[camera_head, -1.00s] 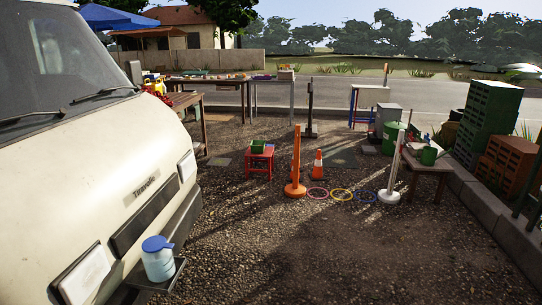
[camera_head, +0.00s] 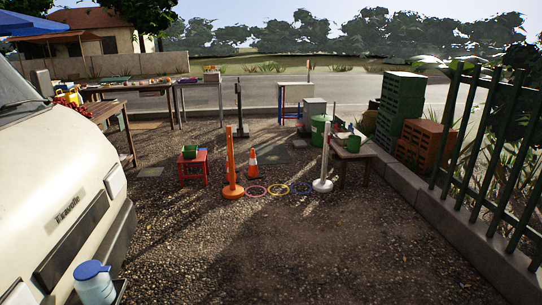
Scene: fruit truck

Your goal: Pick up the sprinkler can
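No sprinkler can can be made out for certain. A small green can-like vessel (camera_head: 353,144) stands on the brown wooden table (camera_head: 362,155) at the right; it is too small to tell whether it has a spout. A green container (camera_head: 190,152) sits on a red stool (camera_head: 193,168) left of centre. A pale jug with a blue lid (camera_head: 94,283) stands by the van's bumper at the bottom left. Neither of my grippers is in view.
The cream van (camera_head: 62,185) fills the left side. An orange post (camera_head: 231,172), a traffic cone (camera_head: 253,164), a white post (camera_head: 323,168) and rings on the gravel stand mid-view. A green fence (camera_head: 483,160) and kerb bound the right. The near gravel is clear.

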